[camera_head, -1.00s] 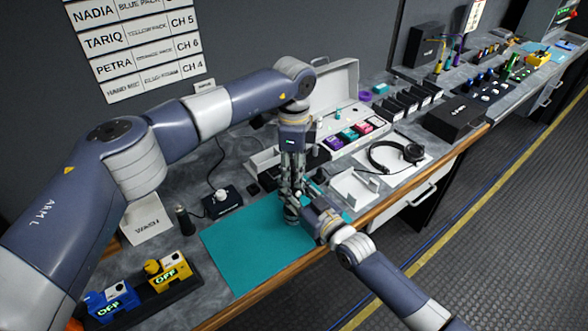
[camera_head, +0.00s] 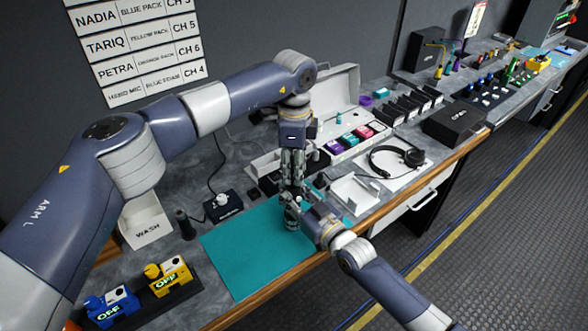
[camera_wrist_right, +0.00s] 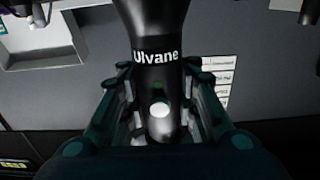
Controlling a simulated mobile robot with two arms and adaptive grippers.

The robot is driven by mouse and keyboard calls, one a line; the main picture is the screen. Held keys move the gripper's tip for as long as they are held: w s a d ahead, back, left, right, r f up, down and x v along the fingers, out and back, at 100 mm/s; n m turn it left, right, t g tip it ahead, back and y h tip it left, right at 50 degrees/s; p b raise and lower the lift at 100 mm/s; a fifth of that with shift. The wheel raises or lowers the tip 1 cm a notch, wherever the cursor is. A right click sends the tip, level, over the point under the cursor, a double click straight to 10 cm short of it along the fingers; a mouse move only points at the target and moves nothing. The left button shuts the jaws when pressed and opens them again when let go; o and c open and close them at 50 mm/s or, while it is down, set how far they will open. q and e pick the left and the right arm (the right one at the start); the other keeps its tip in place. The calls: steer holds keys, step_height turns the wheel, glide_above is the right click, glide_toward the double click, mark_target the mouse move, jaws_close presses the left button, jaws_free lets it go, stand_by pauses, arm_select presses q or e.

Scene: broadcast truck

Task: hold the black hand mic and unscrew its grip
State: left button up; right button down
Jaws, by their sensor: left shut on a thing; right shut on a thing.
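The black hand mic (camera_wrist_right: 150,18) fills the middle of the right wrist view. Its black grip (camera_wrist_right: 160,80) carries the word "Ulvane" and a white round spot. My right gripper (camera_wrist_right: 160,125) is shut around the lower part of the grip, with fingers on both sides. In the head view my left gripper (camera_head: 292,188) points down over the teal mat, shut from above. My right gripper (camera_head: 298,207) comes in from the lower right, just below it. The mic between them is mostly hidden by the fingers there.
The teal mat (camera_head: 245,258) is mostly clear. Blue (camera_head: 110,306) and yellow (camera_head: 168,275) units reading "OFF" stand front left. A dark cylinder (camera_head: 185,224) and a small black box (camera_head: 223,206) stand behind the mat. A white tray (camera_head: 355,192) and headset (camera_head: 397,158) lie right.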

arm_select(q)
steer(key=shift+r, duration=2)
arm_select(e)
steer(key=c, duration=1.1)
jaws_free()
steer(key=o, duration=1.1)
